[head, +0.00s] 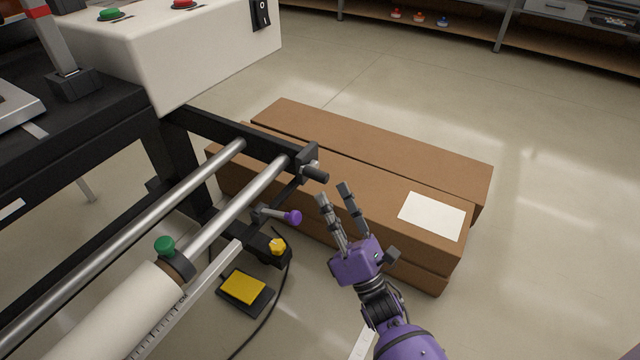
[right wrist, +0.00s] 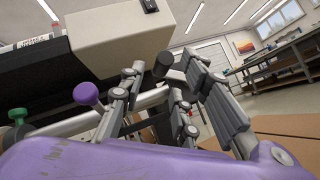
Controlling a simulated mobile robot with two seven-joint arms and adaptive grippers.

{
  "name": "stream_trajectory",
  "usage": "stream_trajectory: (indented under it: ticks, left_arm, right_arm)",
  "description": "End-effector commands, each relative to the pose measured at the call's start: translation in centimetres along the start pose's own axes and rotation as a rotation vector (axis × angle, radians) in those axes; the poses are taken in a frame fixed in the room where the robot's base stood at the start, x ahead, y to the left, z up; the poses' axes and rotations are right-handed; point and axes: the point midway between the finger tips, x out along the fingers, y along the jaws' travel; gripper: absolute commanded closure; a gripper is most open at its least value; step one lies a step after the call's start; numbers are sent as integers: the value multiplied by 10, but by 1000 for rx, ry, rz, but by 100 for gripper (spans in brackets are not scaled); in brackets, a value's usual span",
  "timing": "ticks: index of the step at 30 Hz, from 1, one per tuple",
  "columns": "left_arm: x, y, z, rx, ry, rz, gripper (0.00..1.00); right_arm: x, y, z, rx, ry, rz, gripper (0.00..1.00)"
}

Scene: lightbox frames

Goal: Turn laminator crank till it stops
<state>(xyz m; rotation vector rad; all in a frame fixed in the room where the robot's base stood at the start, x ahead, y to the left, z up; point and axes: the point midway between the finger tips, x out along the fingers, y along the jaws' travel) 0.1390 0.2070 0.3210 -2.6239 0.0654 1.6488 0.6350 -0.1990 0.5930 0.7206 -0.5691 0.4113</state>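The laminator's metal rollers (head: 215,215) run from the lower left to a black end bracket (head: 307,153). A black cylindrical handle (head: 315,172) sticks out at this end; it also shows in the right wrist view (right wrist: 163,64). Below it, a short metal lever carries a purple knob (head: 293,217), also in the right wrist view (right wrist: 87,94). I cannot tell for sure which of the two is the crank's grip. My right gripper (head: 333,190) is open and empty, its fingertips just right of and below the black handle, apparently apart from it. My left gripper is out of view.
Long cardboard boxes (head: 375,165) lie on the floor behind and below my right gripper. A yellow-topped pedal (head: 243,288) with a cable lies below the rollers. A yellow knob (head: 277,247) and green knob (head: 164,246) stick out nearby. The floor at right is clear.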

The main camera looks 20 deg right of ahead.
Motion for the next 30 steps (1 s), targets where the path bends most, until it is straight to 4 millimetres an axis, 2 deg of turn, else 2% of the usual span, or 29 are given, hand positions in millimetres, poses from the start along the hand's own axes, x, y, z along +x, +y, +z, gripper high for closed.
stream_trajectory:
  ticks: [3, 9, 19, 26, 30]
  left_arm:
    - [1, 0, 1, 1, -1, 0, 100]
    - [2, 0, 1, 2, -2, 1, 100]
    - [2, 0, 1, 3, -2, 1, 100]
    - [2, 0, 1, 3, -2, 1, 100]
    - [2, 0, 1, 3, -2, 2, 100]
  right_arm:
    - [20, 0, 1, 0, -1, 3, 70]
    - [41, 0, 0, 1, 0, 0, 70]
    - [45, -1, 0, 2, 1, -2, 70]
    - [45, 0, 0, 2, 0, -1, 100]
    - [45, 1, 0, 3, 0, 1, 100]
